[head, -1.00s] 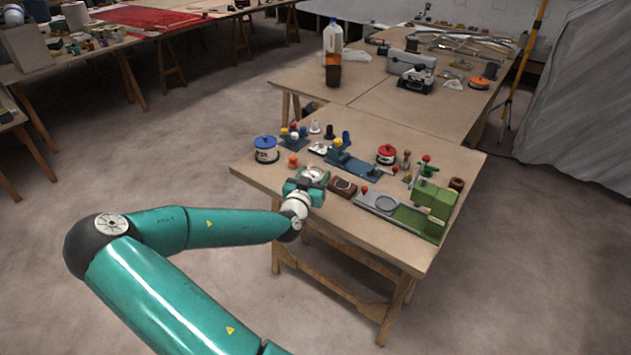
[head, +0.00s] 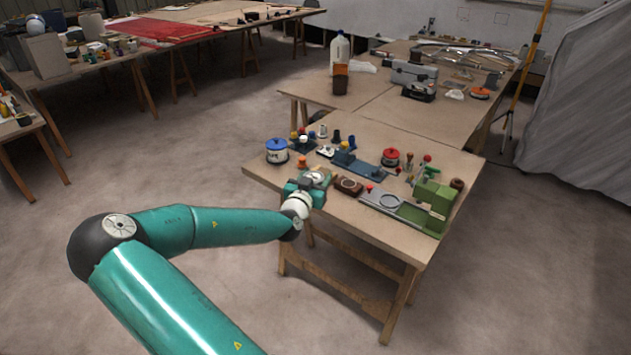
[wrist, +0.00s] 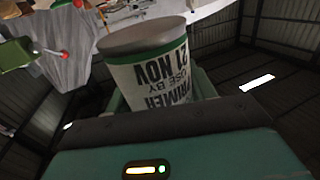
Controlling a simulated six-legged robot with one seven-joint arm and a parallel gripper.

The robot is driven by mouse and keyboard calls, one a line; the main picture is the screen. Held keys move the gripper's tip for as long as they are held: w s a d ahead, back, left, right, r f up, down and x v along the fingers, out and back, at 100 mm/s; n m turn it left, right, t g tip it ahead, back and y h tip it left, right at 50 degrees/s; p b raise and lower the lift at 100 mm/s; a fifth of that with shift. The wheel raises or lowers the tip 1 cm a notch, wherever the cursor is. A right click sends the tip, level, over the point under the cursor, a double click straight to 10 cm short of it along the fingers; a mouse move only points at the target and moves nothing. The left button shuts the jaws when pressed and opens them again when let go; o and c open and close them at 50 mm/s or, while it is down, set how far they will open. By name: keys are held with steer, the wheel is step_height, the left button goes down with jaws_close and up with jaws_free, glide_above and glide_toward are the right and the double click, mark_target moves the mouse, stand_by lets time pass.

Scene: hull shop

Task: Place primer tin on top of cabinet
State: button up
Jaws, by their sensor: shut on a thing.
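The primer tin (wrist: 160,80) fills the middle of the wrist view. It has a grey end, a green band and a white label reading PRIMER, USE BY 21 NOV, upside down in the picture. My gripper (wrist: 158,105) is shut on it. In the head view my teal gripper (head: 306,188) is at the near left edge of the workbench, with the round pale top of the tin (head: 317,176) just beyond it. I cannot tell whether the tin touches the bench. I cannot make out a cabinet for certain in either view.
More tables stand behind and far left. Open floor (head: 170,170) lies left of the bench.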

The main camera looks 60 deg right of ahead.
steer(key=shift+w+a+r, duration=0.15)
steer(key=shift+w+a, duration=0.1)
steer(key=shift+a, duration=0.1)
steer(key=shift+s+d, duration=0.15)
steer(key=w+a+f+n+t+y, duration=0.35)
steer(key=w+a+f+t, duration=0.25)
steer(key=w+a, duration=0.55)
steer(key=w+a+f+n+t+y, duration=0.3)
steer(key=w+a+f+n+t, duration=0.25)
steer(key=w+a, duration=0.6)
steer(key=a+f+n+t+y, duration=0.1)
steer(key=a+f+n+y, duration=0.1)
steer(key=a, duration=0.8)
steer(key=a+f+n+t+y, duration=0.1)
steer(key=a+f+n+y, duration=0.2)
steer(key=a, duration=0.8)
steer(key=a+f+n+t+y, duration=0.2)
steer(key=a+y, duration=0.4)
steer(key=a, duration=0.5)
steer(key=shift+w+f, duration=0.3)
steer(key=shift+f, duration=0.05)
